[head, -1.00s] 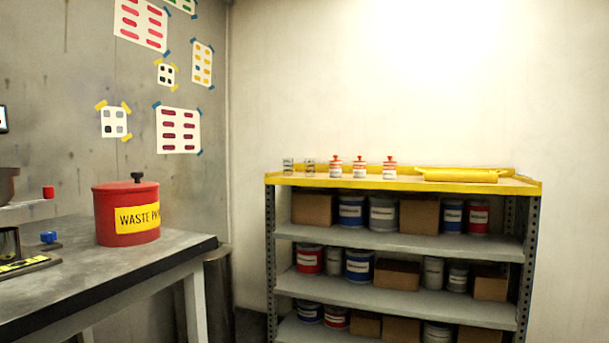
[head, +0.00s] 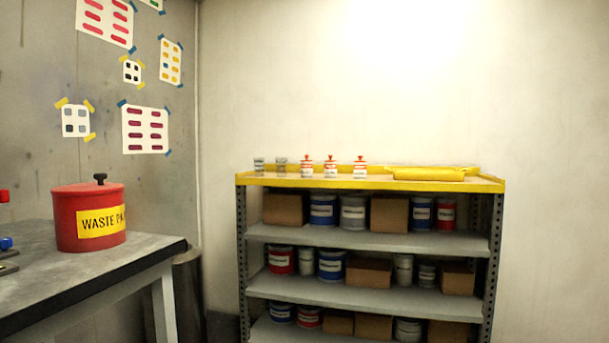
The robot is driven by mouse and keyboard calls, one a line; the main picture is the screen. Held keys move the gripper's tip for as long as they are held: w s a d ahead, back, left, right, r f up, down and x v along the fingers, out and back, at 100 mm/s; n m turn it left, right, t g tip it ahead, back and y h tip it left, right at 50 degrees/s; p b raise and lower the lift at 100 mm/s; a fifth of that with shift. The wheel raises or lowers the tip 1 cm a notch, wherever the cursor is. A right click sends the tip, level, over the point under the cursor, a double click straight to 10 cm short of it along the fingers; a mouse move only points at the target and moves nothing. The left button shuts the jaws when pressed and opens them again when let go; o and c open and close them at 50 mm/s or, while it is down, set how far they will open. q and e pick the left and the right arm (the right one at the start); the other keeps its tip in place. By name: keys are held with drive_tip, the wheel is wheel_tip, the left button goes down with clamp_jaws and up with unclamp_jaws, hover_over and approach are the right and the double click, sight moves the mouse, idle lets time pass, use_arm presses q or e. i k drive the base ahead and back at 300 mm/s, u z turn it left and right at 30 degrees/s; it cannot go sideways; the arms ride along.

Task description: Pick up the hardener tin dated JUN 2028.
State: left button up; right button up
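Three small white tins with red tops stand in a row on the yellow top of the shelf unit (head: 420,182): a left one (head: 307,168), a middle one (head: 330,168) and a right one (head: 360,170). Two small grey containers, one (head: 259,164) at the left end and one (head: 281,165) beside it, stand to their left. The labels are too small to read, so I cannot tell which is a hardener tin dated JUN 2028. Neither of my grippers shows in the head view.
A yellow folded or rolled item (head: 428,174) lies on the shelf top at right. Lower shelves hold paint cans and boxes (head: 284,209). A workbench (head: 100,268) with a red waste drum (head: 88,217) is at left. A grey bin (head: 188,290) stands between bench and shelf.

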sight(360, 169)
drive_tip(key=u, duration=0.05)
drive_tip(key=i, duration=1)
drive_tip(key=z, duration=0.05)
